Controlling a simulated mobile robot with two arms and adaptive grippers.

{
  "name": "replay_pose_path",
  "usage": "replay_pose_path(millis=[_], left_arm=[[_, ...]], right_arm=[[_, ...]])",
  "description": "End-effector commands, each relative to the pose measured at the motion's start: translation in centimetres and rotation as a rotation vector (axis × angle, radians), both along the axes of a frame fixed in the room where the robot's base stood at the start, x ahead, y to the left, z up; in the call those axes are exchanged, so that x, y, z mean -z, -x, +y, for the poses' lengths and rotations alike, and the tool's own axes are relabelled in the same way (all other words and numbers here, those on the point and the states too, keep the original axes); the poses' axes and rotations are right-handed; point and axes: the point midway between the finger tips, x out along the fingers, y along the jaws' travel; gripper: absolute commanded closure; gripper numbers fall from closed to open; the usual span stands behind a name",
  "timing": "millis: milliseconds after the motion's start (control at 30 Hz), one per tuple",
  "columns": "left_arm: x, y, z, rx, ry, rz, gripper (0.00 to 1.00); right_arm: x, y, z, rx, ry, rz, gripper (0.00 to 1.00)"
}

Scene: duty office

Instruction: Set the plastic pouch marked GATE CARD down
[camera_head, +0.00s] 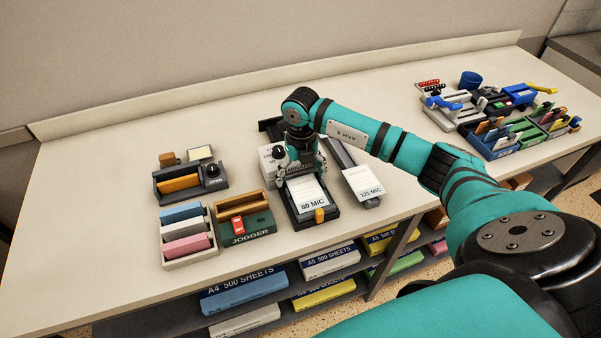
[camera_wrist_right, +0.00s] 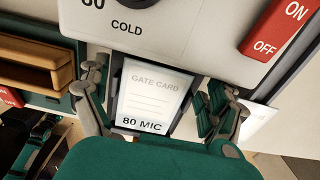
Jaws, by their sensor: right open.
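The plastic pouch marked GATE CARD (camera_wrist_right: 155,85) lies flat on a dark tray whose front carries an 80 MIC label (camera_wrist_right: 143,123). In the head view the white pouch (camera_head: 304,190) lies on the black 80 MIC tray (camera_head: 294,218), partly under my right gripper. My right gripper (camera_head: 300,168) is open above the pouch's far end. In the right wrist view its fingers (camera_wrist_right: 152,100) stand apart on either side of the pouch, without visible hold on it.
A white machine marked COLD (camera_wrist_right: 145,40), with a red ON/OFF switch (camera_wrist_right: 277,27), stands close behind the pouch. A 125 MIC tray (camera_head: 371,203) is right of it, a green JOGGER box (camera_head: 247,236) left. Coloured bins crowd the far right; the table between is clear.

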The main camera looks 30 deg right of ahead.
Motion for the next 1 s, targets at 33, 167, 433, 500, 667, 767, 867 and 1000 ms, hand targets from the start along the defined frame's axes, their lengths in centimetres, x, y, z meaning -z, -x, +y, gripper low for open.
replay_pose_path(millis=[33, 167, 433, 500, 667, 767, 867, 1000], left_arm=[[0.0, 0.0, 0.0, 0.0, 0.0, 0.0, 0.6], [-0.3, 0.0, 0.1, 0.0, -0.001, 0.0, 0.6], [0.4, -0.1, 0.3, -0.001, -0.003, -0.002, 0.6], [1.0, -0.1, 0.3, -0.001, -0.004, -0.001, 0.6], [2.1, 0.0, 0.3, -0.001, -0.004, -0.001, 0.6], [2.6, 0.0, 0.3, -0.001, -0.004, 0.0, 0.6], [2.9, 0.0, 0.3, -0.001, -0.004, 0.0, 0.6], [3.0, 0.0, 0.3, -0.001, -0.004, 0.0, 0.6]], right_arm=[[0.0, 0.0, 0.0, 0.0, 0.001, 0.0, 0.06], [-0.4, 0.0, 0.0, 0.0, 0.0, -0.002, 0.06], [-3.9, -0.2, -0.1, -0.002, 0.001, -0.01, 0.06], [-5.6, -0.2, -0.1, -0.001, 0.0, -0.01, 0.06], [-9.2, -0.2, 0.0, 0.0, -0.001, -0.009, 0.06], [-11.0, -0.1, 0.0, -0.001, 0.0, -0.008, 0.06], [-12.3, -0.1, 0.0, 0.0, -0.001, -0.006, 0.06], [-13.2, -0.1, 0.0, 0.001, 0.0, -0.003, 0.06]])
